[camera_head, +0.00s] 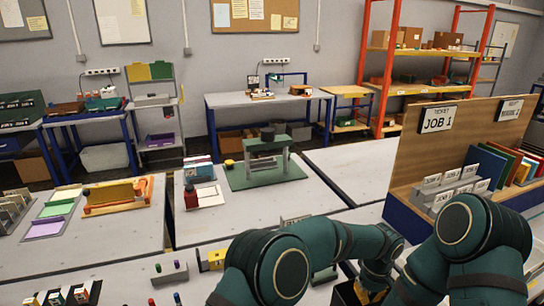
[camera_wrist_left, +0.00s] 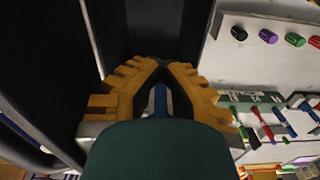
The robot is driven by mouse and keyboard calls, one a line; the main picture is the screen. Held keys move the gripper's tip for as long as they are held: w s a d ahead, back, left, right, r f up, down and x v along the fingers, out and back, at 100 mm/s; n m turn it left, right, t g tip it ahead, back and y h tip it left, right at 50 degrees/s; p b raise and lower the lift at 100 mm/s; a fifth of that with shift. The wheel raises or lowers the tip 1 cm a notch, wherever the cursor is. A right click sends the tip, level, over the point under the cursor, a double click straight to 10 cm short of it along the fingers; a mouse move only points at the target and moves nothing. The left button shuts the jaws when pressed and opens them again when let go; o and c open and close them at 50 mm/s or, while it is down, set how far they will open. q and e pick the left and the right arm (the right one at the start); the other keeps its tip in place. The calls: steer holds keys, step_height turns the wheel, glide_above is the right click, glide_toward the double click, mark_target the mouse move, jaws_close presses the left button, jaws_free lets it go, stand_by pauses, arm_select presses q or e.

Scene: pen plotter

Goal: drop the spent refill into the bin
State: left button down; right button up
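My left gripper (camera_head: 375,276) is partly hidden behind my arm links in the head view, low and right of centre, at a dark bin (camera_head: 343,294). In the left wrist view its yellow fingers (camera_wrist_left: 162,68) lean together at the tips. A thin blue and grey piece, seemingly the spent refill (camera_wrist_left: 159,100), shows between them; its far end is hidden. The dark walls of the bin (camera_wrist_left: 116,32) surround the fingers in that view. My right arm stands at the right of the head view, and its gripper is not seen.
Several coloured caps (camera_wrist_left: 268,36) stand on a pale rack beside the bin, with pens in a holder (camera_wrist_left: 265,125) below. A job board (camera_head: 440,120) with folders stands at the right. A green plotter stand (camera_head: 265,160) is farther back. The middle worktop (camera_head: 250,222) has free room.

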steer(key=shift+f+b, duration=1.3)
steer(key=shift+f, duration=0.15)
arm_select(q)
step_height(320, 180, down, 6)
